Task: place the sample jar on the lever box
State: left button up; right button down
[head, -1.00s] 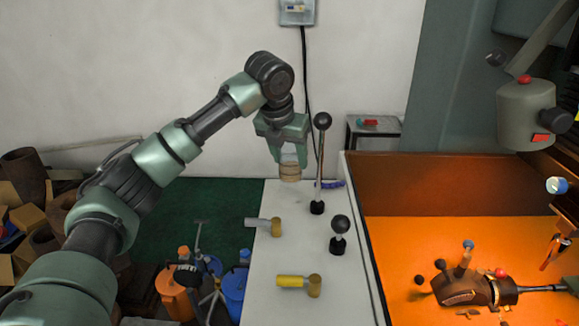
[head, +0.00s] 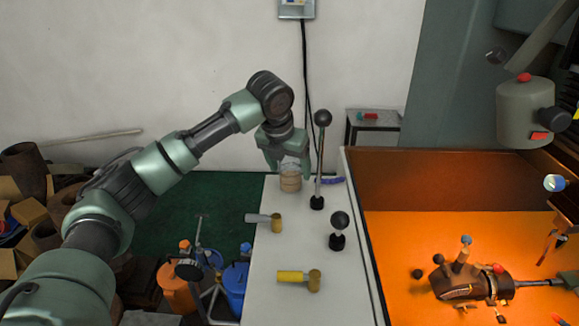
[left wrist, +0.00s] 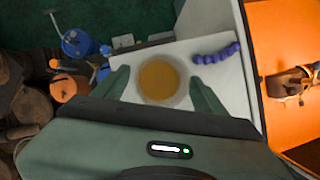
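The sample jar (head: 290,182) is a small round jar with a tan body and a paler top. It stands upright at the far end of the white lever box (head: 265,258), left of the tall lever. In the left wrist view the jar (left wrist: 160,80) shows from above as an amber disc between the fingers. My left gripper (head: 289,172) points down around the jar, with its fingers apart and narrow gaps beside the jar. The jar's base appears to rest on the box top. My right gripper is not in view.
A tall ball-topped lever (head: 320,160) stands close to the right of the jar. A short lever (head: 338,230) and two mallet-like handles, one grey (head: 265,222) and one yellow (head: 298,278), are nearer. A blue-purple piece (head: 331,181) lies behind. An orange-floored bay (head: 400,270) is right.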

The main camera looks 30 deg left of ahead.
pick_arm(q)
jog(key=b+v, duration=0.4)
jog(key=v, duration=0.8)
jog(key=shift+r, duration=0.2)
jog(key=shift+f, duration=0.1)
